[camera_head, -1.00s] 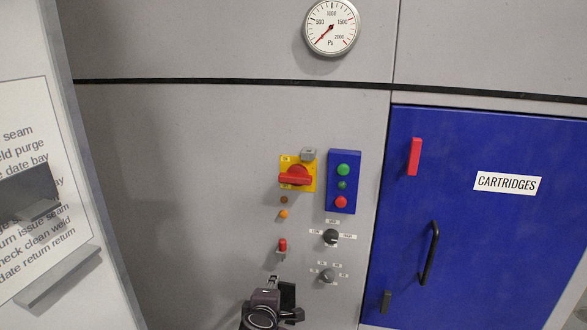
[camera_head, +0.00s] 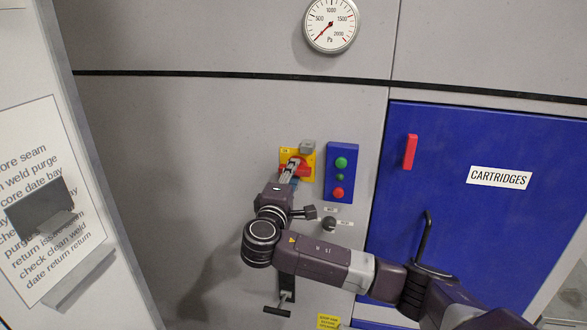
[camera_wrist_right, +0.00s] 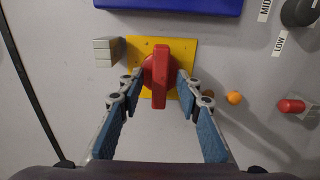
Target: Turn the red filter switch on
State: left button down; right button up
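The red filter switch (camera_head: 305,171) is a rotary handle on a yellow plate (camera_head: 284,153) on the grey panel. My right gripper (camera_head: 291,168) covers much of it in the head view. In the right wrist view the red handle (camera_wrist_right: 160,85) shows whole on its yellow plate (camera_wrist_right: 161,42), its bar upright in that picture. My right gripper (camera_wrist_right: 160,82) is open there, with one blue-padded finger on each side of the handle. The tips are close to the handle; I cannot tell whether they touch it. My left gripper is not in view.
A grey block (camera_wrist_right: 108,50) sits by the plate's edge. A blue button box (camera_head: 341,172) is just right of the switch. An orange lamp (camera_wrist_right: 234,98), a red toggle (camera_wrist_right: 291,105) and a black knob (camera_wrist_right: 299,11) are near. A blue cartridge door (camera_head: 480,235) stands right.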

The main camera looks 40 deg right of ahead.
jog(key=shift+w+d, duration=0.15)
jog(key=shift+w, duration=0.05)
grip_shut()
jog(key=shift+f+n, duration=0.1)
jog(key=shift+n, duration=0.3)
jog(key=n, duration=1.7)
jog(key=shift+f+n, duration=0.1)
jog(key=shift+n, duration=0.2)
dwell(0.3)
